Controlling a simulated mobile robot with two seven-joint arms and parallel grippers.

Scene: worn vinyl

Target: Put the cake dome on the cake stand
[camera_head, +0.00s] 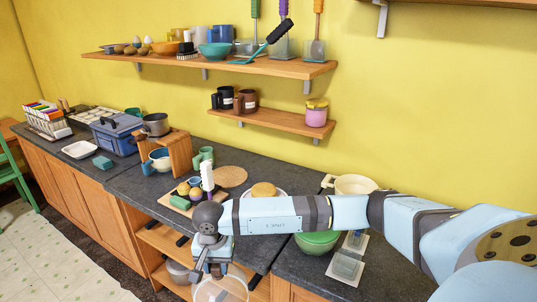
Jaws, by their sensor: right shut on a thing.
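The clear cake dome (226,290) hangs at the bottom edge of the view, in front of the counter and partly cut off by the frame. My right gripper (212,270) points down, shut on the dome at its top; the exact grip point is small and hard to make out. A round tan cake (263,189) sits on the white cake stand (246,193) on the counter, uncovered. My right forearm crosses in front of the stand and hides its lower part. The dome is apart from the stand, nearer and lower in the picture. My left gripper is not in view.
Left of the stand is a wooden board (168,200) with small items and a white cylinder. A round cork mat (229,176) lies behind. A green bowl (317,243) and a cream pot (352,184) stand right. Wall shelves (270,118) hang above the counter.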

